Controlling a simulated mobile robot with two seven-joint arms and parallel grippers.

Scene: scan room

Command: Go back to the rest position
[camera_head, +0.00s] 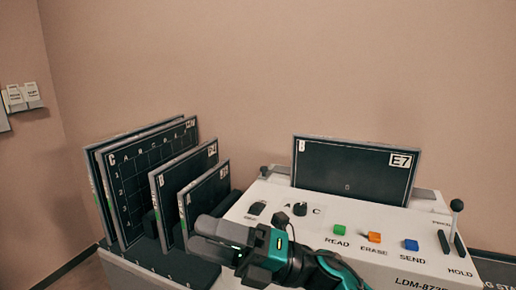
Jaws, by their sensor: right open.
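My right gripper (208,236) is teal and grey and reaches in from the bottom, in front of the left end of the white console (310,233). It is open, and no object shows between its fingers. It overlaps the lower part of the front dark panel in the rack in this view; I cannot tell whether they touch. My left gripper is not in view.
Several dark panels (130,180) stand upright in a rack at the left. A dark panel marked E7 (350,170) stands at the back of the console. The console has a green READ button (339,230), an orange ERASE button (374,237), a blue SEND button (411,244) and a lever (456,206).

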